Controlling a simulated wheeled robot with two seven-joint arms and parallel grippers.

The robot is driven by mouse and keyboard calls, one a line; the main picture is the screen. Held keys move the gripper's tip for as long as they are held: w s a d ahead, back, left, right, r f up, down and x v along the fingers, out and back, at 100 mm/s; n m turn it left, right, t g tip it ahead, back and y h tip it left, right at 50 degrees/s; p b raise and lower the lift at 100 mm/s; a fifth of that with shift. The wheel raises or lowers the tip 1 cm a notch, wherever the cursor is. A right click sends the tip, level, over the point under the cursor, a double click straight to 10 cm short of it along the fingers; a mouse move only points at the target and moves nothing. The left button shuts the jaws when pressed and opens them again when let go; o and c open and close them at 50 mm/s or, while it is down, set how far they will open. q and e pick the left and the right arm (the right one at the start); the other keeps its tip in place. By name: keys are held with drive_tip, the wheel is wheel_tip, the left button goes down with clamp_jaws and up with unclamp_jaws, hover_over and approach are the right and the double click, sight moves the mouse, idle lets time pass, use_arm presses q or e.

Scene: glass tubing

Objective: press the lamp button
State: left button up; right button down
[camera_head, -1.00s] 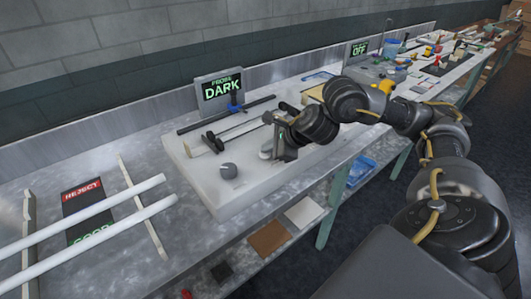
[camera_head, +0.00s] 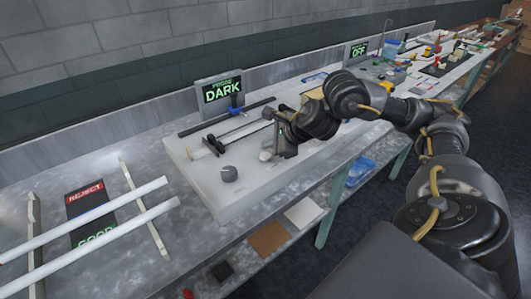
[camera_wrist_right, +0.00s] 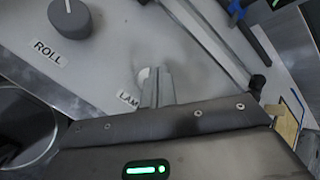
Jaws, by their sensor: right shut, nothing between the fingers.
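The lamp button is a small pale round cap (camera_wrist_right: 143,76) on the light panel, beside a partly hidden label reading "LAM" (camera_wrist_right: 127,97). My right gripper (camera_wrist_right: 158,73) is shut and empty. Its fingertips lie right next to the button in the right wrist view and cover part of it. I cannot tell whether they touch it. In the head view the right gripper (camera_head: 277,150) is low over the panel (camera_head: 205,190), and a pale round piece, probably the button (camera_head: 265,155), shows at its left. My left gripper is out of view.
A grey knob (camera_head: 229,174) labelled "ROLL" in the wrist view stands left of the gripper. A screen reading "DARK" (camera_head: 222,92) stands behind. A dark rail with a blue clamp (camera_head: 234,109) crosses the panel's back. Two white tubes (camera_head: 95,220) lie at left.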

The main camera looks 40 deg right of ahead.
sight(268, 157)
wheel_tip(268, 157, up, 5)
drive_tip(key=p, duration=0.3)
drive_tip(key=shift+f, duration=0.1)
idle(0.4)
